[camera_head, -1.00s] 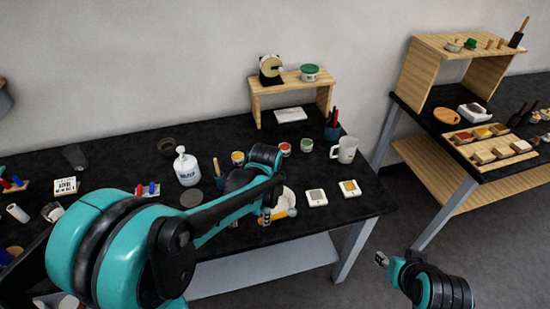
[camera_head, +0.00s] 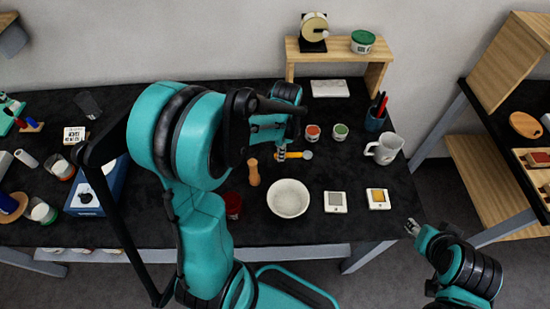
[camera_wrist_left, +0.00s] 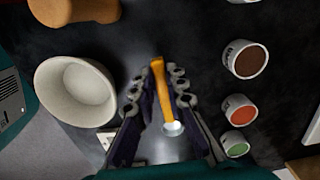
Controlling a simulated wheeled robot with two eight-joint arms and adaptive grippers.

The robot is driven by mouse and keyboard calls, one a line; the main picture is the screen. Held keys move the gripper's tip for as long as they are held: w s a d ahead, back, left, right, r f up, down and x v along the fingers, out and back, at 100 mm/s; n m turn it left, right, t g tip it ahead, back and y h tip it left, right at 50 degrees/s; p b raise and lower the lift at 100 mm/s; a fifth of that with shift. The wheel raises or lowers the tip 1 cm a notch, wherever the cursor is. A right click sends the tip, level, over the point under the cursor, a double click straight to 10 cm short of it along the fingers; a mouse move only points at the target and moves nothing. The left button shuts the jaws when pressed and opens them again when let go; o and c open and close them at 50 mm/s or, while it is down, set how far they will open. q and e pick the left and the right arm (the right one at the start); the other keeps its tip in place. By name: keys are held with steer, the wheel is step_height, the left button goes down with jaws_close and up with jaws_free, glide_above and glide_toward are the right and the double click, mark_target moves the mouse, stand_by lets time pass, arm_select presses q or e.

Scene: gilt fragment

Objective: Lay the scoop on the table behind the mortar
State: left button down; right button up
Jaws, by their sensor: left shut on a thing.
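The scoop (camera_head: 294,155) has an orange handle and a pale, shiny end. My left gripper (camera_head: 281,153) is shut on it, beyond the mortar (camera_head: 288,198), a white round bowl on the black table. In the left wrist view, the scoop (camera_wrist_left: 162,92) lies between the two fingers of my left gripper (camera_wrist_left: 159,88), and the empty mortar (camera_wrist_left: 76,92) stands to the left, apart from it. I cannot tell whether the scoop touches the table. My right gripper (camera_head: 412,227) is beyond the table's front right, small in view; its jaw state is unclear.
Small pots (camera_head: 312,132) stand close behind and right of the scoop, with a white jug (camera_head: 385,148) farther right. Two small square pieces (camera_head: 335,202) lie right of the mortar. A wooden shelf (camera_head: 376,76) stands at the back.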

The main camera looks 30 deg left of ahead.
mark_target(273, 163)
arm_select(q)
steer(key=a, duration=0.1)
steer(key=a+f, duration=0.2)
steer(key=shift+w, duration=0.25)
step_height(273, 163, down, 4)
steer(key=shift+a+f+b, duration=0.1)
steer(key=shift+b, duration=0.95)
steer(key=c, duration=1.5)
jaws_free()
steer(key=shift+c, duration=0.2)
